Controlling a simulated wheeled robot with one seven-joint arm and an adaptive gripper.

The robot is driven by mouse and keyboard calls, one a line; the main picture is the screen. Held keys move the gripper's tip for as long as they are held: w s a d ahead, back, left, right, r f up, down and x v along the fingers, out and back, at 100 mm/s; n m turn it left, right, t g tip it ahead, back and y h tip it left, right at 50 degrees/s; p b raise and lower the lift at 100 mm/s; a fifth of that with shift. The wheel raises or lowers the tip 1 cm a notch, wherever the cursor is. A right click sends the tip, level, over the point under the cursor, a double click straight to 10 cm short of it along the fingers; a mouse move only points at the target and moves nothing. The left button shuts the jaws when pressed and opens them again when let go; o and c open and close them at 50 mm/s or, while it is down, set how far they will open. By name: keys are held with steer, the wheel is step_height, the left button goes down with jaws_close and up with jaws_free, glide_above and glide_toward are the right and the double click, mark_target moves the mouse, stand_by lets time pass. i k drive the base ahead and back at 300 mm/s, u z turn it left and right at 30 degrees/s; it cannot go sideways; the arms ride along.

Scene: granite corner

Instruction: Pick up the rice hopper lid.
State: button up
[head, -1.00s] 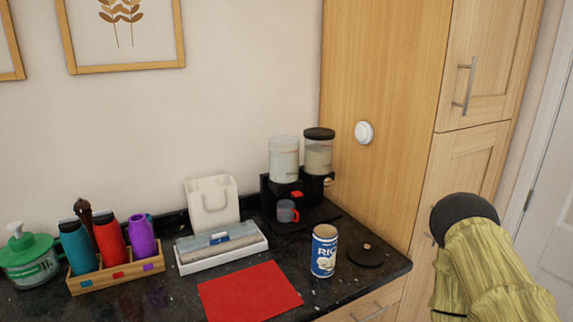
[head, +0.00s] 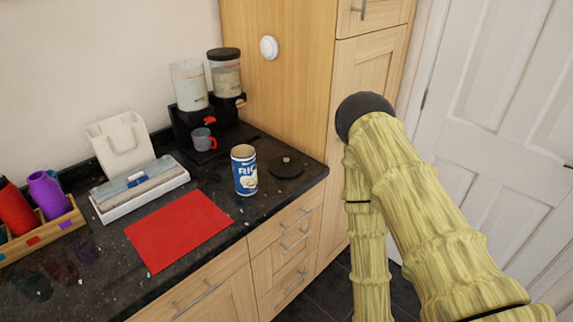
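The left hopper (head: 189,86) has no dark lid on top. The right hopper (head: 226,78) wears a dark lid. My arm rises at the right of the head view, in front of the tall cupboard and door. My gripper's fingers do not show.
A grey-red mug (head: 203,139) stands at the dispenser. A red mat (head: 180,230), a white tray (head: 140,188) with a roll-like pack, a white bag-shaped holder (head: 120,145) and a wooden bottle rack (head: 45,233) occupy the counter's left. The counter's front edge runs close to the lid.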

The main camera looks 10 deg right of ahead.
mark_target(281, 167)
steer(key=u, duration=1.65)
steer(key=k, duration=1)
steer(key=z, duration=1.1)
steer(key=i, duration=0.5)
